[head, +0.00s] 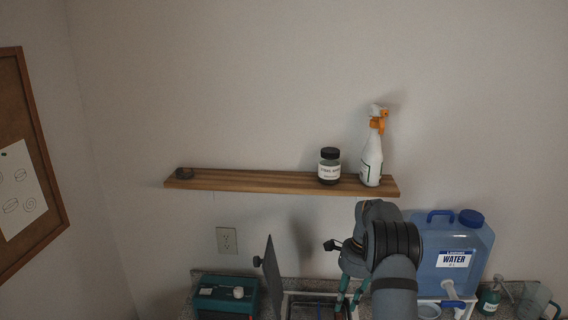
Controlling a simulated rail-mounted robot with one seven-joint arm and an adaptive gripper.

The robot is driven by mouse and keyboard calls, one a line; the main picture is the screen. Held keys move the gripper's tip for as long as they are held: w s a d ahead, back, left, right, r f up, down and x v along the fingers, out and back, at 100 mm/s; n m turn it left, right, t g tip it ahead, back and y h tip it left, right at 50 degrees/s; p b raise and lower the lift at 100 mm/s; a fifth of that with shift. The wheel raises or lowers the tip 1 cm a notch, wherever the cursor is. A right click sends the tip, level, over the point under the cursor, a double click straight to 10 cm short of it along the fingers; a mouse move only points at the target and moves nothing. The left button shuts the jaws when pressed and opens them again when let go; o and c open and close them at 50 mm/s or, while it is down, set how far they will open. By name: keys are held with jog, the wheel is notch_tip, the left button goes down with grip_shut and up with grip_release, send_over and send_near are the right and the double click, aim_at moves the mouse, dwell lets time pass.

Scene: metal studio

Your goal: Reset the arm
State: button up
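My arm rises from the bottom edge, right of centre, and bends over at the wrist below the shelf. My gripper (349,297) points down from the wrist, with two teal fingers. A gap shows between the fingers and I see nothing held there, so it looks open. The arm hides part of the gripper. The gripper is in front of a dark tray-like area on the counter, left of the blue water container (452,262).
Below are a teal box (226,296), an upright grey panel (273,277) and a green bottle (489,299).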

jog(key=shift+m, duration=0.5)
jog(key=f+b, duration=0.1)
jog(key=f, duration=0.1)
jog(key=f+b, duration=0.2)
jog(key=f, duration=0.1)
jog(key=w+f+b, duration=0.1)
jog(key=f+b, duration=0.1)
jog(key=shift+a+f, duration=0.1)
jog(key=shift+f, duration=0.2)
jog(key=s+r+n, duration=0.1)
jog(key=r, duration=0.1)
jog(key=s+r+n, duration=0.1)
jog(key=s+r, duration=0.1)
jog(key=r, duration=0.1)
jog(key=s+r+n, duration=0.1)
jog(key=r, duration=0.2)
jog(key=shift+s+r, duration=0.1)
jog(key=shift+s, duration=0.05)
jog(key=shift+s+r+n, duration=0.25)
jog(key=shift+s+n, duration=0.25)
jog(key=shift+d, duration=0.2)
